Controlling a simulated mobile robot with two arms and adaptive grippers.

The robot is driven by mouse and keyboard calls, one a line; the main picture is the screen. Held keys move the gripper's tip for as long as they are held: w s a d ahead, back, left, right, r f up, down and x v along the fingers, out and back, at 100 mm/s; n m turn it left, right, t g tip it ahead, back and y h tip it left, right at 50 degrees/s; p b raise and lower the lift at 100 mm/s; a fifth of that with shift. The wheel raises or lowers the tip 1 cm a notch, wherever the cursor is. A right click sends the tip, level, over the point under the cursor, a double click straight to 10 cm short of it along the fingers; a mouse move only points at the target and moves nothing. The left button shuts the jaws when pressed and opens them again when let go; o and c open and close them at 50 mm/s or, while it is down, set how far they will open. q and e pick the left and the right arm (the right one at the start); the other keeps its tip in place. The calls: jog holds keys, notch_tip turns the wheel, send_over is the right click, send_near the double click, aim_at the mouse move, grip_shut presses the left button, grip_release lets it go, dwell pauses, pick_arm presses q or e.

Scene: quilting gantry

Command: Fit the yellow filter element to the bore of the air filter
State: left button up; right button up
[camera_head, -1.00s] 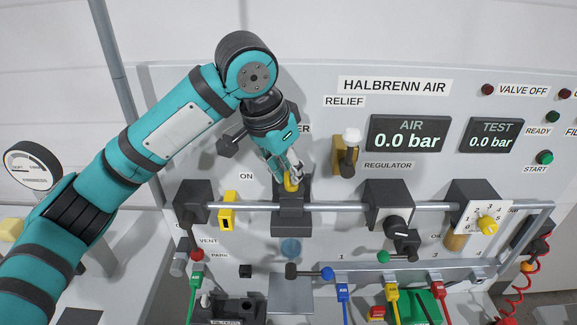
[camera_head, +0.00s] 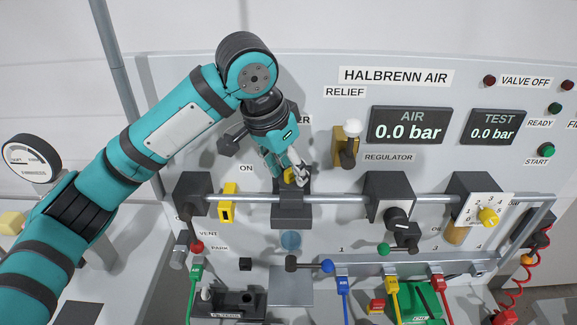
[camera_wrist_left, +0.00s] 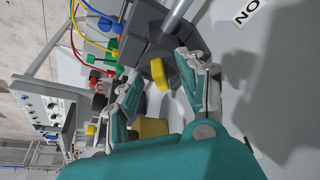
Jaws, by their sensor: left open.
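The yellow filter element (camera_head: 289,176) sits at the top of the dark air filter block (camera_head: 291,213), under the FILTER label that my arm partly hides. In the left wrist view the element (camera_wrist_left: 158,75) shows against the dark block, between my spread fingers. My left gripper (camera_head: 289,170) points down at the element from above. In the wrist view its fingers (camera_wrist_left: 160,82) are open, with a gap to the element on both sides. The bore is hidden, so I cannot tell how deep the element sits. My right gripper is not in view.
A grey pipe (camera_head: 340,199) runs across the panel through the blocks. A yellow tag piece (camera_head: 228,204) is left of the filter block. The relief valve (camera_head: 346,148) with its white knob is to the right. Black handles and coloured hoses are below.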

pick_arm(q)
jog(key=v, duration=1.2)
dwell(0.3)
